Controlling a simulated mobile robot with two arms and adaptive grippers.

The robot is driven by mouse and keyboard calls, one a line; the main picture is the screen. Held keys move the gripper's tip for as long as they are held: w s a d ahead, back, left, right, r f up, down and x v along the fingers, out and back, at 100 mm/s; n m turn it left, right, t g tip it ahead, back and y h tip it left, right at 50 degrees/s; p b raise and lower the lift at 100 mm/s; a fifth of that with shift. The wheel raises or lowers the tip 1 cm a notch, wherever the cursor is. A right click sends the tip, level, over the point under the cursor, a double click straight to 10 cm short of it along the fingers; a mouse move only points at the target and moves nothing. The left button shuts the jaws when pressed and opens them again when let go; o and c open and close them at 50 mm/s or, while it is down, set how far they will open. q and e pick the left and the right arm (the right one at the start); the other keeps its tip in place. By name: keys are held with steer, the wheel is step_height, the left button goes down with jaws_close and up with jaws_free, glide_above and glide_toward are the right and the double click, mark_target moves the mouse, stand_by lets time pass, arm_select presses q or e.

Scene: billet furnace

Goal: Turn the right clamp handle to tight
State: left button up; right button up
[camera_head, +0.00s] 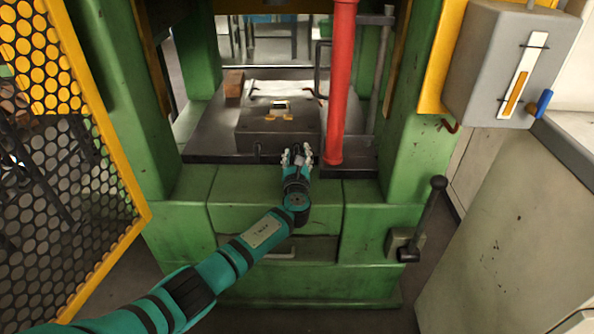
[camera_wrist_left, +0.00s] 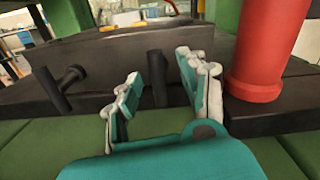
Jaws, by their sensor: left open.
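The right clamp handle (camera_wrist_left: 157,78) is a dark upright bar on the front of a dark die block (camera_head: 262,136). In the left wrist view it stands between the two fingers of my left gripper (camera_wrist_left: 160,92), with gaps on both sides. My left gripper (camera_head: 298,156) is open; in the head view it covers most of that handle. The left clamp handle (camera_wrist_left: 58,88) is a similar dark bar with a round stub, to the left of the gripper. It also shows small in the head view (camera_head: 257,149). My right gripper is out of view.
A red vertical cylinder (camera_head: 342,85) stands close to the right of the gripper. Green press columns (camera_head: 405,120) rise on both sides. A black lever (camera_head: 430,220) stands at the right, a yellow mesh guard (camera_head: 50,130) at the left.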

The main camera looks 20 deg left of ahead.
arm_select(q)
steer(key=v, duration=1)
steer(key=shift+s+d, duration=0.1)
steer(key=shift+s, duration=0.3)
